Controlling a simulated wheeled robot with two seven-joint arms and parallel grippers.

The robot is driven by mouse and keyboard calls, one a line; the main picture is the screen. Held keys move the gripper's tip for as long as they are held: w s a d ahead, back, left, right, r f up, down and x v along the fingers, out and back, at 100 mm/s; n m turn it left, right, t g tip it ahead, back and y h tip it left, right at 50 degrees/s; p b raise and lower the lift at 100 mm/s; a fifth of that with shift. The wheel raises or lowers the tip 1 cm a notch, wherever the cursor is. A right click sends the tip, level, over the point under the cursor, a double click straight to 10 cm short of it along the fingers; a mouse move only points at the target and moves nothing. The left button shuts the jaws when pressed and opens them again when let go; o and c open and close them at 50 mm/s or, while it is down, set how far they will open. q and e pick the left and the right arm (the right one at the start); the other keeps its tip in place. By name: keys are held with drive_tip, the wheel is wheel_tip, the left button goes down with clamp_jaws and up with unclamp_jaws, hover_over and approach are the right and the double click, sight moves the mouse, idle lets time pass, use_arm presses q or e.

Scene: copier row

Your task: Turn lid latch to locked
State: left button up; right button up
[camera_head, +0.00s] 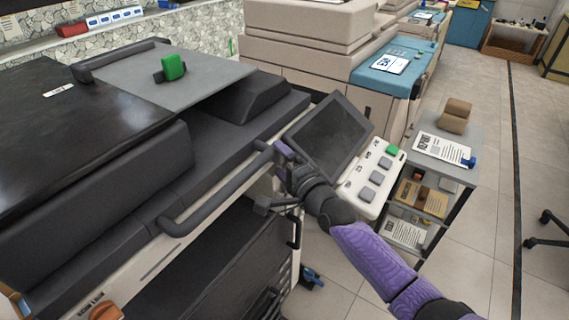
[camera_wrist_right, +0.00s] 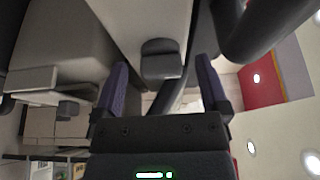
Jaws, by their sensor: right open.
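The copier's black lid (camera_head: 75,110) is at the left in the head view. A green knob (camera_head: 173,66) stands on a grey plate at its far end. My right gripper (camera_head: 280,152) is by the copier's front edge, near the handle bar and screen. In the right wrist view my two purple fingers (camera_wrist_right: 162,65) are open and apart. A small dark block (camera_wrist_right: 161,58) on a pale panel shows between them; I cannot tell whether it is the lid latch or which way it is turned. My left gripper is not in view.
A dark handle bar (camera_head: 215,190) runs along the copier's front. A tilted screen (camera_head: 328,127) and a pale button panel (camera_head: 372,180) stand beside my right gripper. An orange knob (camera_head: 105,311) is low at the left.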

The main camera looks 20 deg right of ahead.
drive_tip(key=p+v, duration=0.2)
drive_tip(key=v, duration=0.8)
drive_tip(key=shift+p, duration=0.4)
